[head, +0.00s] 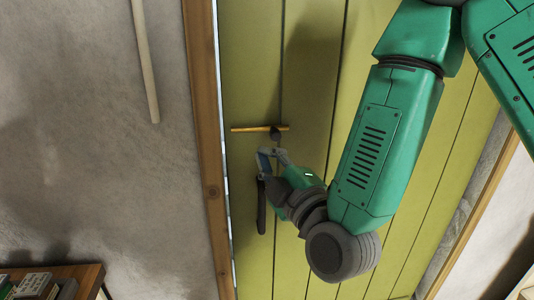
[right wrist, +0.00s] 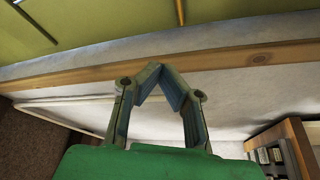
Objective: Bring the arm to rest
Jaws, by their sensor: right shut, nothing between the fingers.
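My right arm comes in from the upper right in the head view and bends down across a yellow-green plank door (head: 365,160). My right gripper (head: 264,158) is shut and empty in front of the door, just below a brass-coloured bar handle (head: 250,128). I cannot tell from the head view how far it is from the door surface. In the right wrist view the gripper (right wrist: 164,82) has its fingers angled together, with nothing between them. The door (right wrist: 130,20) fills the top of that view. My left gripper is not in view.
A wooden door frame (head: 205,150) runs left of the door, with a rough grey wall (head: 80,130) beyond. A pale pole (head: 146,60) shows against the wall. A wooden shelf (head: 88,278) with books stands at bottom left. The wall area left of the gripper looks clear.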

